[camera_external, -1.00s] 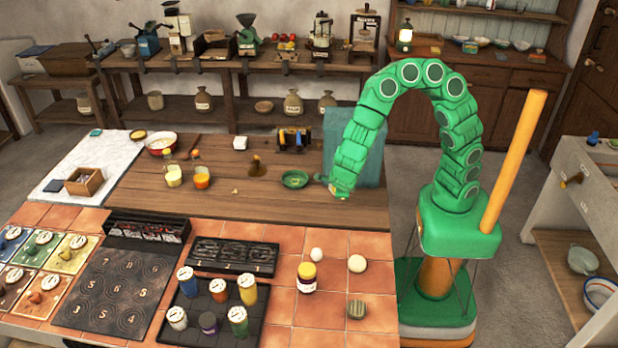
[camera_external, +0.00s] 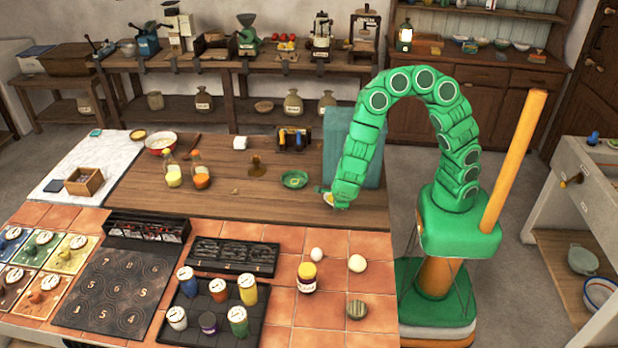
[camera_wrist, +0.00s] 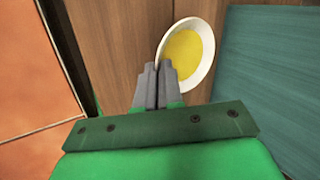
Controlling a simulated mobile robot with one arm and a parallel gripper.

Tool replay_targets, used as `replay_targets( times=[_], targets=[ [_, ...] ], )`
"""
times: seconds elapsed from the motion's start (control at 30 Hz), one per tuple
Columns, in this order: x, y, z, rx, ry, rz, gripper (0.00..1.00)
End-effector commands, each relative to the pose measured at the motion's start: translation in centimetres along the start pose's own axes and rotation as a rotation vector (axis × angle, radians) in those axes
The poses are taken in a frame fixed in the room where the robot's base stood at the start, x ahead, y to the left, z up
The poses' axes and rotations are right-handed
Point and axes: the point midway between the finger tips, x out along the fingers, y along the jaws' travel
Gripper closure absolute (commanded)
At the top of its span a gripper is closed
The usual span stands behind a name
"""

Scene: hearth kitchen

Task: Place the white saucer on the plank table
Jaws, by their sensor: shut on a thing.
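The white saucer (camera_wrist: 203,78) has a yellow middle and shows clearly in the wrist view. My gripper (camera_wrist: 157,72) is shut on its near-left rim, with the saucer extending right of the fingertips. In the external view the saucer is a small pale and yellow patch (camera_external: 328,198) at my gripper (camera_external: 334,199), mostly hidden by it. The saucer is over the right part of the plank table (camera_external: 285,208), very low. I cannot tell whether it touches the planks.
A green dish (camera_external: 294,179) sits just left of my gripper. A teal panel (camera_external: 352,135) is close behind and right of it; it also fills the right of the wrist view (camera_wrist: 270,75). Terracotta tiles (camera_external: 350,243) lie in front. Bare planks lie further left.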

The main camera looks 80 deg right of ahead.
Motion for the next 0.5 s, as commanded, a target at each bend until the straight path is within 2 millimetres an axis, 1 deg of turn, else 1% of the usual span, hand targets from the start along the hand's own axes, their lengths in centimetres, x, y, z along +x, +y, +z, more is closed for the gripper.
replay_targets(
  times=[0.1, 0.2, 0.5],
  targets=[
    [1.1, 0.6, -0.1, -0.003, 0.002, -0.003, 1.0],
    [1.8, 1.0, -0.1, -0.002, 0.002, -0.003, 1.0],
    [1.9, 1.1, -0.1, 0.0, 0.0, -0.002, 1.0]
  ],
)
